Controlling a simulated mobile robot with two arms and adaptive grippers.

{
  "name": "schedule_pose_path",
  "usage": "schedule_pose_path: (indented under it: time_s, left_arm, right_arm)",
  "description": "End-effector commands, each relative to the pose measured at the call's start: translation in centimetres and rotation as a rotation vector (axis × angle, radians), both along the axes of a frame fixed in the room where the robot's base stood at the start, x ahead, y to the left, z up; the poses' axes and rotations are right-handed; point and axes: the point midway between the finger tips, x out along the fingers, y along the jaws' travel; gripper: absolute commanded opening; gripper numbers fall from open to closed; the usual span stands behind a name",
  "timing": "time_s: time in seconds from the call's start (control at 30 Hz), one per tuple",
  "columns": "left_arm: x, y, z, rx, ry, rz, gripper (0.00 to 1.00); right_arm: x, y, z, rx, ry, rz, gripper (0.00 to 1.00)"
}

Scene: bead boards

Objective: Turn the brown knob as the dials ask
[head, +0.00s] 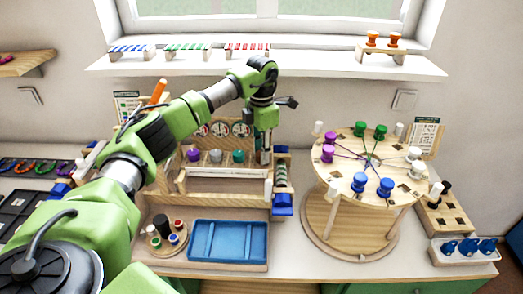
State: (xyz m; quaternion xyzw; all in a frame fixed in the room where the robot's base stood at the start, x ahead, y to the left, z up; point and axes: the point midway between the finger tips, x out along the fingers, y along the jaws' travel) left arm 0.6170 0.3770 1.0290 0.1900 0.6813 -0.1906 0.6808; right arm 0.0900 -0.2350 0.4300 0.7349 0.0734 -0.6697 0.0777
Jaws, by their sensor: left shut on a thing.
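The dial board (179,136) stands upright at the back of the table, with white round dials (240,129) in a row. Below them are a purple knob (193,154), a grey knob (215,156) and a green knob (238,156). My left gripper (265,152) points down at the right end of this row, just right of the green knob. It is shut on the brown knob, which its fingers and wrist hide almost fully. The dial needles are too small to read. My right gripper is not in view.
A round wooden table (345,163) with coloured beads stands to the right. A blue tray (228,241) lies in front of the board. A small round stand (166,240) with pegs is left of the tray. My left arm covers much of the left side.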

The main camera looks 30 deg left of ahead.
Motion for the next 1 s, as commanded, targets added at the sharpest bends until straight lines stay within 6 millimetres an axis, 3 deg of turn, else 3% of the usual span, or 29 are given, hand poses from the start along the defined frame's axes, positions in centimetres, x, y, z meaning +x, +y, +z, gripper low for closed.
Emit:
schedule_pose_path:
  time_s: [0.4, 0.93, 0.97, 1.0]
  left_arm:
    - [0.07, 0.03, 0.09, -0.001, -0.003, 0.196, 0.04]
    - [0.09, 0.04, 0.09, 0.0, -0.003, 0.223, 0.04]
    - [0.09, 0.04, 0.09, 0.0, -0.003, 0.223, 0.3]
    - [0.09, 0.04, 0.09, 0.0, -0.003, 0.223, 0.41]
  right_arm:
    - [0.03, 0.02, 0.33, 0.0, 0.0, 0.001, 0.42]
    - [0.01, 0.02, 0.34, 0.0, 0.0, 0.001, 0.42]
    - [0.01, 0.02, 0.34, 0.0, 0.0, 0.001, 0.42]
    - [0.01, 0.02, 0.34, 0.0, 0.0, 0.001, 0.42]
